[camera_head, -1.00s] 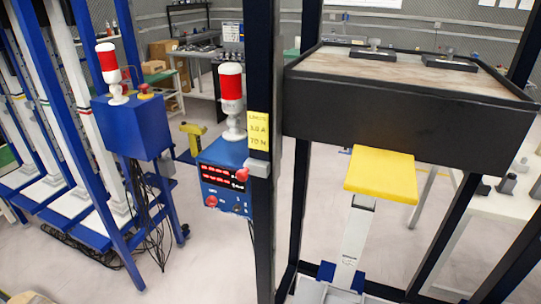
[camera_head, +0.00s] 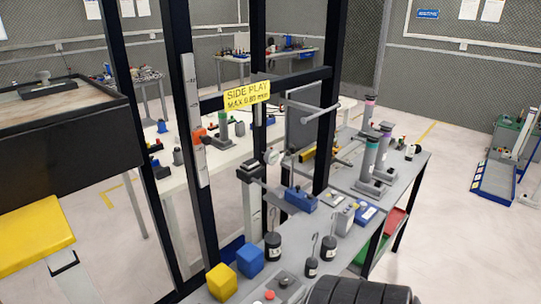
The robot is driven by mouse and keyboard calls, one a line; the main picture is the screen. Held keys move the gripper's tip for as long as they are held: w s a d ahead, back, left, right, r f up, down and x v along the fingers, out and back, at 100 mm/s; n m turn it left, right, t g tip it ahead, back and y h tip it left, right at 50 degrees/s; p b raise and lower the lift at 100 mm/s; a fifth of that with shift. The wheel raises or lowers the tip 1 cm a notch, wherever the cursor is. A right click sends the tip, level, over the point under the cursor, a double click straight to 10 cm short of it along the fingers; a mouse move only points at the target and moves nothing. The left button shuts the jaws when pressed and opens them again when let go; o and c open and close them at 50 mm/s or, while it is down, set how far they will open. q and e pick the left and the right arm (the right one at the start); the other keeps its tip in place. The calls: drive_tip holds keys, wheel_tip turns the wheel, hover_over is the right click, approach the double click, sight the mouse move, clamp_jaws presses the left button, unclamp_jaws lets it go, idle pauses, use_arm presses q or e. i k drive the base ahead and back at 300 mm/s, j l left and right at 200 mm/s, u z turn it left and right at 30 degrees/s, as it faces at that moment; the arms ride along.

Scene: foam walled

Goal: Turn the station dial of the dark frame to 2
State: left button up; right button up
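The dark frame (camera_head: 181,125) stands left of centre, with black posts and crossbars and a yellow "SIDE PLAY" sign (camera_head: 247,95) on it. A small round gauge-like part (camera_head: 272,157) sits by its middle. I cannot make out a station dial or its numbers. Neither of my grippers is in view.
A grey bench (camera_head: 400,205) on the right holds grey cylinders (camera_head: 368,160) and a blue block (camera_head: 300,199). Nearer are black weights (camera_head: 272,245), a yellow cube (camera_head: 222,281), a blue cube (camera_head: 250,260) and a dark ribbed object (camera_head: 358,291). Floor at right (camera_head: 460,240) is clear.

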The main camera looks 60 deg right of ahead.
sight(283, 282)
drive_tip(key=j+z, duration=0.15)
drive_tip(key=z, duration=2)
